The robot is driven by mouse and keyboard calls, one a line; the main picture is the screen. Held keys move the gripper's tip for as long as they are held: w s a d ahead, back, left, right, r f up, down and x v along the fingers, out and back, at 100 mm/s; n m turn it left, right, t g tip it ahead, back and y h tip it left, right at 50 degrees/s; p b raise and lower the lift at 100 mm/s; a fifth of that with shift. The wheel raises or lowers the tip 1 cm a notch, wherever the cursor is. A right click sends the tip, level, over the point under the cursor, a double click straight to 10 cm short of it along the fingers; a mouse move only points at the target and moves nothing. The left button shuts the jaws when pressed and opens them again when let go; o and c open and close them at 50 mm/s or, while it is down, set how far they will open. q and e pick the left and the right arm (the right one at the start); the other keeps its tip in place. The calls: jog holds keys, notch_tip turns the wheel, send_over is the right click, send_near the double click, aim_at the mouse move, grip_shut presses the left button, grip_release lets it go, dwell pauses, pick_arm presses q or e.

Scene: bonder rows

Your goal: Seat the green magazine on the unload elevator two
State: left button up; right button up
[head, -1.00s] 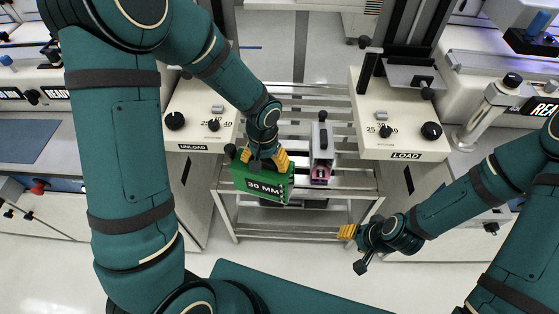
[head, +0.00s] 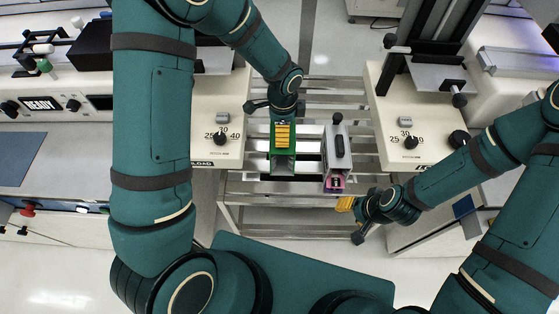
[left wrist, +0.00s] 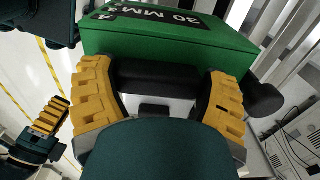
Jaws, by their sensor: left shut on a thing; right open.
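The green magazine (head: 283,162) is held by my left gripper (head: 284,136) over the wire-shelf cart between the unload and load stations. In the left wrist view the yellow fingers of the gripper (left wrist: 157,105) close on the magazine's black handle, and its green body (left wrist: 170,40) carries a "30 MM" label. In the head view its open end faces me. The unload station (head: 222,105) stands left of it, partly hidden by my left arm; I cannot tell where elevator two is. My right gripper (head: 345,203) is open and empty at the cart's front right.
A grey magazine with a black handle and pink contents (head: 337,160) stands on the cart (head: 300,201), close to the right of the green one. The load station (head: 400,110) with its dark vertical column is further right. Floor shows in front of the cart.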

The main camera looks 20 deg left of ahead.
pick_arm(q)
jog(key=shift+s+d, duration=0.1)
notch_tip(320, 180, down, 10)
jog(key=shift+r+b, duration=0.15)
jog(key=shift+b, duration=0.7)
jog(key=shift+r, duration=0.1)
jog(key=o, duration=0.9)
jog(key=shift+f, duration=0.2)
jog(key=shift+c, duration=0.2)
jog(key=shift+o, duration=1.4)
jog(key=shift+r, duration=0.1)
